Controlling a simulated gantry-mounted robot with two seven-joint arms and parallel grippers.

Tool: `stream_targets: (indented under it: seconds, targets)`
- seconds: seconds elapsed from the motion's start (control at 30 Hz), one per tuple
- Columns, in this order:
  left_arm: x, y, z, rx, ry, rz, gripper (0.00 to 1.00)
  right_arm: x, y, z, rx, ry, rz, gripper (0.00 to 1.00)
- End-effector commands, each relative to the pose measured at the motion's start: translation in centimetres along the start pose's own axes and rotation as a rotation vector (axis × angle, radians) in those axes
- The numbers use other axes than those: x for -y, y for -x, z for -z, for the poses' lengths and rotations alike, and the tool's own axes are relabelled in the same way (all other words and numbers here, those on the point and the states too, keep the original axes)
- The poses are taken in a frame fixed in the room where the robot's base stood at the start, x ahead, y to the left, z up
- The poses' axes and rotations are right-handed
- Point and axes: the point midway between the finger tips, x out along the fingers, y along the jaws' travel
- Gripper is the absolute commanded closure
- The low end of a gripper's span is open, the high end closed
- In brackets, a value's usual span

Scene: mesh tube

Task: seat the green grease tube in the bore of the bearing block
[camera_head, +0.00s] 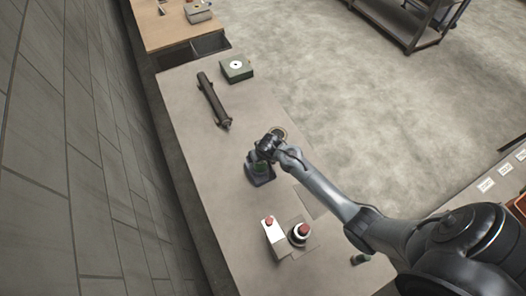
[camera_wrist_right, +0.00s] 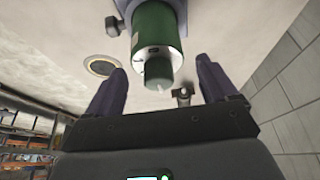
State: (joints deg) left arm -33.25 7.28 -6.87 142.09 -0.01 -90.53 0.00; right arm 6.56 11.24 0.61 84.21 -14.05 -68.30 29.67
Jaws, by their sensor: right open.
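The green grease tube (camera_wrist_right: 157,28) shows large at the top of the right wrist view, with a paler grey-green end toward my gripper. In the head view only a bit of green (camera_head: 260,167) shows beneath my wrist, at a dark grey base (camera_head: 262,180). I cannot tell how deep the tube sits in that base. My right gripper (camera_wrist_right: 160,80) is open, its two dark fingers either side of the tube's near end, with gaps showing. A green block with a white round face (camera_head: 237,65) stands at the far end; I cannot tell which one is the bearing block. My left gripper is not in view.
A long dark cylinder (camera_head: 212,99) lies near the green block. A flat ring (camera_head: 280,133) lies just beyond my wrist. A white box with a red button (camera_head: 272,238) and a round red-topped item (camera_head: 299,234) stand nearer. A wall runs along the left.

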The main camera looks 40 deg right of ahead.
Motion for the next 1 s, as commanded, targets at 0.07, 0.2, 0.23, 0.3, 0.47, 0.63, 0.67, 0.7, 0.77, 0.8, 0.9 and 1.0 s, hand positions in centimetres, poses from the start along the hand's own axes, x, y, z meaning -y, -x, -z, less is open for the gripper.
stream_targets:
  seconds: [0.07,0.2,0.23,0.3,0.47,0.63,0.67,0.7,0.77,0.8,0.9,1.0]
  targets:
    - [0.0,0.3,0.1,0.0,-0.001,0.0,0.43,0.0,1.4,0.1,-0.003,-0.001,0.001,0.14]
    - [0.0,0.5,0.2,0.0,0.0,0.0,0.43,0.1,4.0,0.1,-0.003,-0.003,0.002,0.14]
    - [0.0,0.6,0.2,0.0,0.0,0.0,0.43,0.0,4.6,0.1,-0.002,-0.003,0.001,0.14]
    - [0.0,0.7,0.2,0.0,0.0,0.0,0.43,0.1,5.9,0.0,-0.002,-0.001,0.002,0.14]
    - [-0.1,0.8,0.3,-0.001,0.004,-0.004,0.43,0.0,8.4,0.1,-0.003,-0.002,0.001,0.14]
    - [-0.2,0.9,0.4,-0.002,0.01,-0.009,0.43,0.0,10.1,-0.2,0.0,0.003,0.0,0.14]
    - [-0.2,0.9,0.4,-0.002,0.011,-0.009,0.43,0.1,10.3,-0.4,0.001,0.008,-0.001,0.14]
    - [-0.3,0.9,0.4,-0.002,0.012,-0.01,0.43,0.1,10.7,-0.9,0.002,0.018,-0.002,0.14]
    - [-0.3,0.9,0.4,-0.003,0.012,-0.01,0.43,0.3,11.3,-2.1,0.005,0.045,-0.004,0.14]
    - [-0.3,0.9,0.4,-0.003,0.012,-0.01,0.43,0.4,11.8,-3.2,0.009,0.068,-0.006,0.14]
    - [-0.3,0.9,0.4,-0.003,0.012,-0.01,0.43,1.1,13.5,-6.8,0.02,0.147,-0.001,0.14]
    - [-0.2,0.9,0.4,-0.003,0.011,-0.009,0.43,1.9,15.8,-10.7,0.036,0.23,0.016,0.14]
